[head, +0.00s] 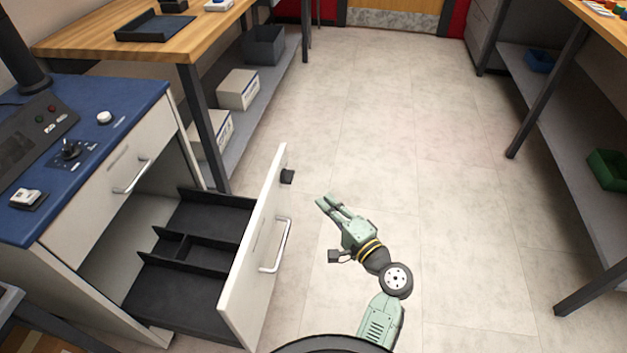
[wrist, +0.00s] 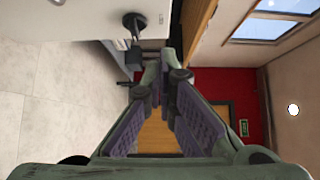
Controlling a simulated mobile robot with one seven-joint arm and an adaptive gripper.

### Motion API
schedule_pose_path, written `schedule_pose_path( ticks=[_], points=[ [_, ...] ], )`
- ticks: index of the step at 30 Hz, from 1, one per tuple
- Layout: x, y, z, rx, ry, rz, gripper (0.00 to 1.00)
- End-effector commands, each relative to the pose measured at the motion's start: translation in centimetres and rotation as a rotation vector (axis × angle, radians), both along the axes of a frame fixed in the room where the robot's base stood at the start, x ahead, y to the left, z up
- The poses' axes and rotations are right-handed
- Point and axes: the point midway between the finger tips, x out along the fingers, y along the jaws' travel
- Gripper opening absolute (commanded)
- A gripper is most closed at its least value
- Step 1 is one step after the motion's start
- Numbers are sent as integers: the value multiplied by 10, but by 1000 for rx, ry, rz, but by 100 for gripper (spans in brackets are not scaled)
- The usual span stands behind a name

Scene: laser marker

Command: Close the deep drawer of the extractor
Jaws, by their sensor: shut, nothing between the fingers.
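The deep drawer (head: 192,238) of the extractor is pulled well out at the lower left in the head view. Its white front (head: 247,272) carries a metal bar handle (head: 279,246), and its black inside has dividers and looks empty. The extractor (head: 95,192) has a blue top and a shut upper drawer (head: 112,193). My gripper (head: 325,201) is shut and empty, to the right of the drawer front and apart from it. In the wrist view my gripper's fingers (wrist: 162,68) come together at the tips. A pale panel with a dark knob-like part shows above them; I cannot tell which panel.
A wooden workbench (head: 140,42) with boxes on its lower shelf stands behind the extractor. Another bench with a grey shelf (head: 560,125) runs along the right. The floor (head: 440,200) between them is clear.

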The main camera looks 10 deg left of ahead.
Motion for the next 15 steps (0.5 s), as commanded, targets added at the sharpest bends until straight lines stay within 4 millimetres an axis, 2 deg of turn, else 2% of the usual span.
schedule_pose_path(
  ticks=[5, 15],
  points=[
    [20, 20, 4, -1, -4, 5, 0],
    [73, 69, 4, -3, -4, 3, 0]
  ],
)
